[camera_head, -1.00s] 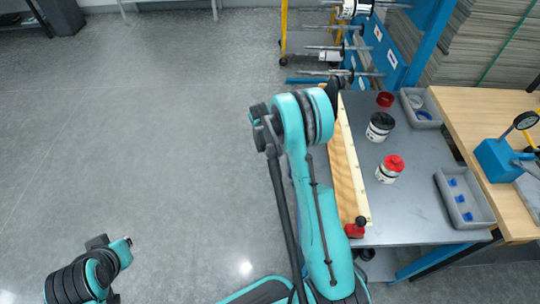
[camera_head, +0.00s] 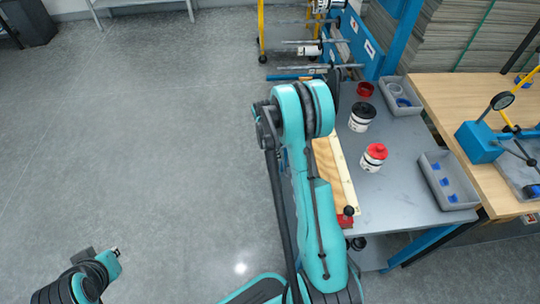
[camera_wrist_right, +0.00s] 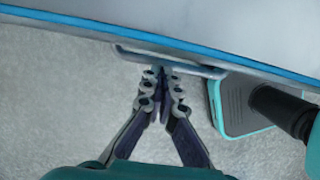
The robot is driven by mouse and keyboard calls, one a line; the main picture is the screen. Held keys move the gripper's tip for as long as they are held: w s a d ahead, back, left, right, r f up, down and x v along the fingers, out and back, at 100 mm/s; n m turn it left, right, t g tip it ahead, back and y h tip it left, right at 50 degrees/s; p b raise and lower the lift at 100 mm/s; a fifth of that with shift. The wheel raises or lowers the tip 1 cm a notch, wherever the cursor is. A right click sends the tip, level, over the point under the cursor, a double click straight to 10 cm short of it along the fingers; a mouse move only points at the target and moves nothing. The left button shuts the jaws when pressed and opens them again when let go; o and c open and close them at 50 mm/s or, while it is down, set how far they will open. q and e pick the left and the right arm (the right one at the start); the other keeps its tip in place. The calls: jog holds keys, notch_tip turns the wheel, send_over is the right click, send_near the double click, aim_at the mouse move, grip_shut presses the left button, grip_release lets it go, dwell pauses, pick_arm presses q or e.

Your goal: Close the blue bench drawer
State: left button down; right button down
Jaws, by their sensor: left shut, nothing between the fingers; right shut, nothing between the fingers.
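In the right wrist view, a pale panel with a blue edge (camera_wrist_right: 100,22) crosses the top, and a grey bar handle (camera_wrist_right: 130,53) sits just below the edge. I take this to be the drawer front; how far the drawer is open cannot be told. My right gripper (camera_wrist_right: 164,70) is shut and empty, its tips at the handle, touching or very close. In the head view my right arm hides that gripper, and the drawer is not visible. My left arm shows at the lower left, with its fingers out of sight.
The grey bench top (camera_head: 405,195) carries a black-lidded jar (camera_head: 362,117), a red-lidded jar (camera_head: 374,157), grey trays (camera_head: 449,181) and a wooden board (camera_head: 333,172). A roll rack (camera_head: 330,47) stands behind. A wooden table (camera_head: 455,100) adjoins on the right.

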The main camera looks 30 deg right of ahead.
jog(key=shift+d, duration=0.1)
jog(key=w+a+r+p, duration=0.3)
jog(key=a+r+p, duration=0.1)
jog(key=r, duration=0.6)
jog(key=shift+a+r, duration=0.3)
jog(key=shift+a, duration=0.5)
jog(key=s+a+r+m+t, duration=0.25)
jog(key=a+r, duration=0.25)
jog(key=r, duration=0.3)
jog(key=s+a+r+m+t+y, duration=0.1)
jog(key=s+a+r+m, duration=0.3)
jog(key=s, duration=0.4)
jog(key=s+a+r+m+t+y, duration=0.1)
jog(key=s+a+r+m+t, duration=0.3)
jog(key=s+a+m, duration=0.2)
jog(key=shift+s+a+r+t, duration=0.25)
jog(key=shift+s+a+t, duration=0.1)
jog(key=shift+s+a, duration=0.95)
